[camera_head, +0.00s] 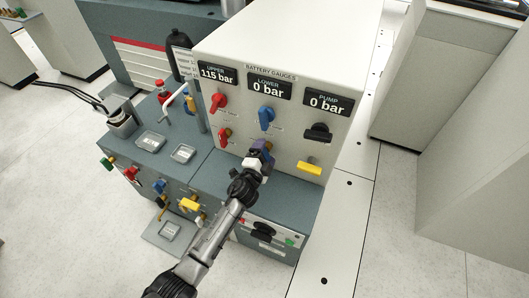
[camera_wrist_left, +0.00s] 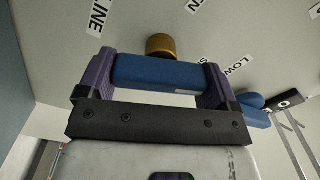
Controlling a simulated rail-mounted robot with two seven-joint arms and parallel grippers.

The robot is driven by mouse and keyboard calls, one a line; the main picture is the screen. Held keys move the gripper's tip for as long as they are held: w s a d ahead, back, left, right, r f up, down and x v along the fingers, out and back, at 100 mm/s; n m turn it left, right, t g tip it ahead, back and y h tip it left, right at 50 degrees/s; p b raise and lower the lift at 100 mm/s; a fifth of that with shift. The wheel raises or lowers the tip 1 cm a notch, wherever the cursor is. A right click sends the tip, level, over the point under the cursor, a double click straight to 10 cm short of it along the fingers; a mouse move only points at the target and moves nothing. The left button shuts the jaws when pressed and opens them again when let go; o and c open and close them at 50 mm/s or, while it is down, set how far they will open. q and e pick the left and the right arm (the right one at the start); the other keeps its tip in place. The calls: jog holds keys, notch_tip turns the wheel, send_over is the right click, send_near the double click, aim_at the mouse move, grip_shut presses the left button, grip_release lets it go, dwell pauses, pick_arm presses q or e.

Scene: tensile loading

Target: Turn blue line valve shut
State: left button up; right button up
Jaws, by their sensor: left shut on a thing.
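My left gripper (camera_head: 260,153) reaches the front of the white gauge panel (camera_head: 290,133), below the LOWER gauge (camera_head: 268,87). In the left wrist view its two purple fingers (camera_wrist_left: 153,78) are shut on the ends of a blue valve handle (camera_wrist_left: 155,73). The handle lies level between the fingers in that view. A brass stem (camera_wrist_left: 160,45) shows behind it, and a LINE label (camera_wrist_left: 97,16) is at upper left. In the head view the gripper mostly hides this handle. My right gripper is in neither view.
Another blue handle (camera_head: 266,117) sits just above. Red handles (camera_head: 218,102) are to the left; a black handle (camera_head: 318,132) and a yellow handle (camera_head: 309,168) are to the right. The gauges read UPPER 115 bar, LOWER 0 bar and PUMP 0 bar (camera_head: 327,102).

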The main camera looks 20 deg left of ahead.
pick_arm(q)
jog(key=shift+m, duration=1.9)
jog(key=shift+f+m, duration=0.1)
jog(key=shift+m, duration=0.2)
jog(key=o, duration=0.7)
jog(key=shift+o, duration=0.2)
jog(key=shift+s, duration=0.1)
jog(key=shift+s+p, duration=0.3)
jog(key=shift+s, duration=0.05)
jog(key=s+p, duration=0.3)
jog(key=s, duration=1)
jog(key=shift+a, duration=0.35)
jog(key=shift+w, duration=0.1)
